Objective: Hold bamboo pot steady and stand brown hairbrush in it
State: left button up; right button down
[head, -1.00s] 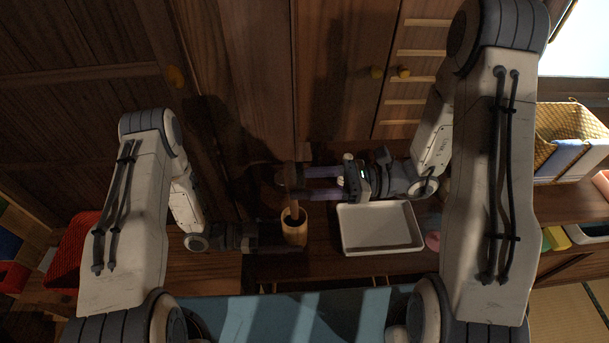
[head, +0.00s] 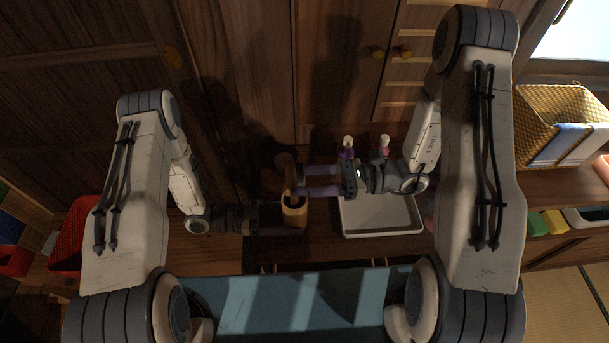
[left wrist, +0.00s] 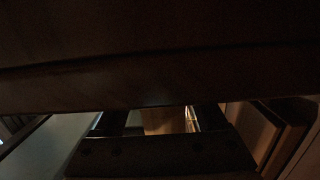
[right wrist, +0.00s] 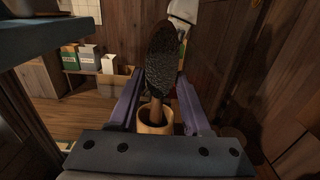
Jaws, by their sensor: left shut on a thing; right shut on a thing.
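The bamboo pot (head: 294,219) stands upright on the wooden surface, with my left gripper (head: 284,217) shut on it from the left. In the dark left wrist view a strip of the pot (left wrist: 165,121) shows between the fingers. The brown hairbrush (head: 287,168) is upright above the pot, head up, gripped by my right gripper (head: 297,182), which reaches in from the right. In the right wrist view the brush's dark bristled head (right wrist: 163,62) rises between the purple fingers. Its handle goes down into the pot's mouth (right wrist: 155,126); the handle's lower end is hidden inside.
A white tray (head: 382,231) lies right of the pot, below my right gripper. Two small white-topped things (head: 384,144) show behind that gripper. A woven basket (head: 552,110) stands far right and a red basket (head: 72,232) far left. Wooden cabinet doors (head: 240,60) rise close behind.

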jog(key=shift+f, duration=0.1)
jog(key=shift+c, duration=1.3)
grip_release()
jog(key=d, duration=1.2)
pick_arm(q)
jog(key=o, duration=0.9)
jog(key=shift+a, duration=0.1)
